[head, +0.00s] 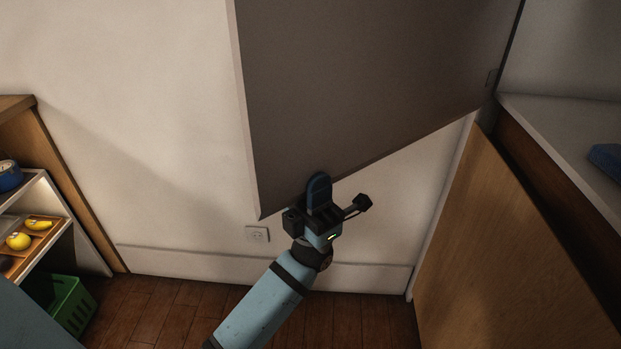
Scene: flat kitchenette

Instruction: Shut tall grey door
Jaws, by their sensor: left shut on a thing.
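The tall grey door (365,80) hangs open in the upper middle of the head view. Its hinge side is at the right, by the cabinet, and its free edge is at the left. My left gripper (320,190) is at the lower edge of the door, near its bottom free corner. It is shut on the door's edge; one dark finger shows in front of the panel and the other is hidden. My right gripper is not in view.
A wooden lower cabinet panel (500,250) and a pale counter (565,140) with a blue object (606,160) are at the right. A shelf unit with fruit (38,224) and a green crate (73,305) stand at the left. Wooden floor (150,310) is clear between.

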